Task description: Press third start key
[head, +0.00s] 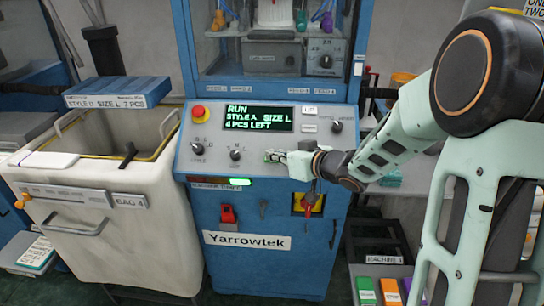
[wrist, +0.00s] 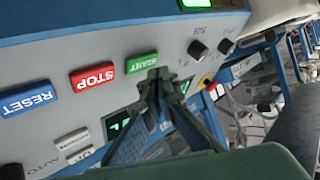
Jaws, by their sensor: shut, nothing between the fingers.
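The green START key (wrist: 141,63) is on the sloped panel (wrist: 60,115), beside a red STOP key (wrist: 93,76) and a blue RESET key (wrist: 27,99). My gripper (wrist: 158,74) is shut and empty, its tips at the START key's lower right edge; I cannot tell whether they touch it. In the head view my gripper (head: 272,156) is at the right part of the blue machine's panel, over the keys, which it and my arm mostly hide. The panel's screen (head: 257,118) reads RUN, STYLE A, SIZE L, 4 PCS LEFT.
A red emergency button (head: 197,112) on a yellow base and dark knobs (head: 235,155) sit left on the panel. A large pale bin (head: 100,225) stands left. A Yarrowtek label (head: 247,240) is on the machine's front.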

